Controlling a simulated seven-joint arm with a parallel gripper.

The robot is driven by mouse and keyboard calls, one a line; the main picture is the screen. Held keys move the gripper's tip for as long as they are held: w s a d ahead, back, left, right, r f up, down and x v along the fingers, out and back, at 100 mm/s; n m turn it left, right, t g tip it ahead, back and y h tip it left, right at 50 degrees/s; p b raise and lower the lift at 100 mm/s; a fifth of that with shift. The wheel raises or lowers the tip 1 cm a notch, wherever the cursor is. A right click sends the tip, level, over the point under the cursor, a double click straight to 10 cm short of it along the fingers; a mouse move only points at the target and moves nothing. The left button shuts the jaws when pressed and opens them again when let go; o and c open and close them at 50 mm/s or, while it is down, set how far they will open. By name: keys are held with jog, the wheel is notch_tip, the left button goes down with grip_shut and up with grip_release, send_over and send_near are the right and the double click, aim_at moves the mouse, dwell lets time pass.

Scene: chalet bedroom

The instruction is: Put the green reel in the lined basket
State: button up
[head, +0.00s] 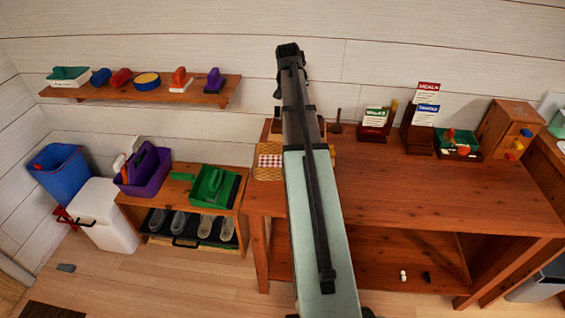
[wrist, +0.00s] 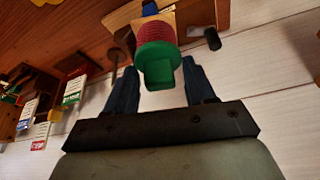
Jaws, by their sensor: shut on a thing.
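The green reel (wrist: 158,70), with a red ribbed winding, shows in the wrist view between the fingertips of my gripper (wrist: 160,78). My gripper is shut on it. In the head view my own arm hides the reel and the fingers. The lined basket (head: 266,174) is wicker with a red-and-white checked lining. It stands at the left end of the wooden workbench (head: 440,190), and my arm covers its right part.
Card holders (head: 374,118), a box with green contents (head: 457,142) and a wooden cabinet (head: 507,128) stand at the bench's back right. A wall shelf (head: 215,93) holds several items. A low bench has a purple caddy (head: 145,172) and green tray (head: 212,186). The bench's middle is clear.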

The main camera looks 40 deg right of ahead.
jog(key=s+a+f+n+t+y, duration=0.1)
jog(key=s+a+f+n, duration=0.1)
jog(key=s+a+n, duration=0.3)
jog(key=s+a+f+n+t+y, duration=0.1)
jog(key=s+a+f+n+y, duration=0.15)
jog(key=a, duration=0.45)
jog(key=shift+n+h, duration=0.45)
jog(key=shift+a+f, duration=0.15)
jog(key=shift+f, duration=4.1)
jog(key=shift+f, duration=0.15)
jog(key=o, duration=1)
jog(key=shift+o, duration=0.2)
jog(key=v, duration=1.2)
